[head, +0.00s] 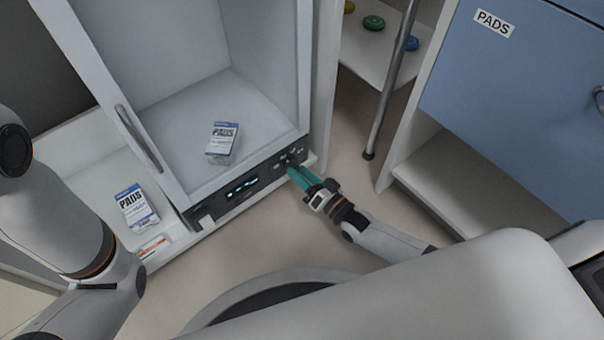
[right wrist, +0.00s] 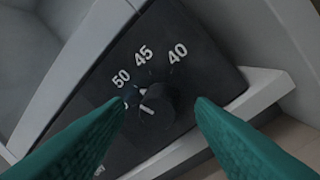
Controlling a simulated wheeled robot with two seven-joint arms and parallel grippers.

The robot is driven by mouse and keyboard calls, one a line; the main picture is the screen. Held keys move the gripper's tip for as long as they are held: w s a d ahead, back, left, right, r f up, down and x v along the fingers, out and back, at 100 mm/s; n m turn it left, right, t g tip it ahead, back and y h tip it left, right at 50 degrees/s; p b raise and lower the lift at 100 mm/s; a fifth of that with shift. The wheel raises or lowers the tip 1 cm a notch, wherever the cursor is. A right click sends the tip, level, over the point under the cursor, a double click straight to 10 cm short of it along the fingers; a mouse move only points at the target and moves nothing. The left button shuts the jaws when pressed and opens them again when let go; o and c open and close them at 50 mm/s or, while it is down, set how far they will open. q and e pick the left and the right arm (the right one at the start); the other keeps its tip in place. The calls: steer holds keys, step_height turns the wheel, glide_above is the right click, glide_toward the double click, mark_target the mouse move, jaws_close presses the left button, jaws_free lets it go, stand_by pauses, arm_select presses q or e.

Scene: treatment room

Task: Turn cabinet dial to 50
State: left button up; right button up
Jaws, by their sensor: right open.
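The cabinet dial (right wrist: 158,112) is a dark round knob on a black panel, with white numbers 50, 45 and 40 around its upper side. A white mark shows on its left part; I cannot tell exactly which value it points to. In the head view the black control panel (head: 262,181) runs along the cabinet's lower front. My right gripper (head: 294,170) is open at the panel's right end. In the right wrist view its green fingers (right wrist: 160,104) stand on either side of the dial; contact is unclear. The left finger hides part of the scale. My left gripper is out of view.
The white cabinet (head: 265,110) holds a PADS box (head: 222,140), and its panel has a lit display (head: 241,188). Another PADS box (head: 136,207) stands to the left. A metal pole (head: 390,85) and a blue drawer unit (head: 510,90) stand at right.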

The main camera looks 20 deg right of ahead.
steer(key=shift+s+d, duration=0.15)
steer(key=shift+s, duration=0.1)
steer(key=p+v, duration=0.5)
steer(key=v, duration=0.6)
steer(key=shift+s+p, duration=0.2)
steer(key=shift+p, duration=0.15)
steer(key=shift+d, duration=0.15)
